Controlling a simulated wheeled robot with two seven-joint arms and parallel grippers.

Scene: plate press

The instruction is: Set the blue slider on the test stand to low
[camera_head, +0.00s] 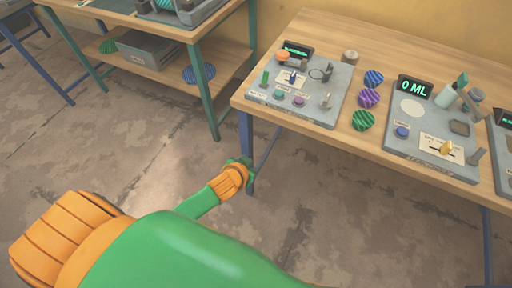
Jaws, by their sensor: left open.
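A grey panel (318,115), which looks like the test stand, lies on the left end of the wooden table. A small dark blue slider handle (292,77) stands on a white label plate on this panel; its markings are too small to read. My left gripper (245,161) is open, low and in front of the table's left corner, close to the blue table leg in the picture. It is well apart from the panel and slider, and holds nothing that I can see. My right gripper is not in view.
The panel also carries a green-lit display (297,50), an orange knob (283,57) and several small controls. A shelved bench (205,70) stands at the left. Open floor lies between.

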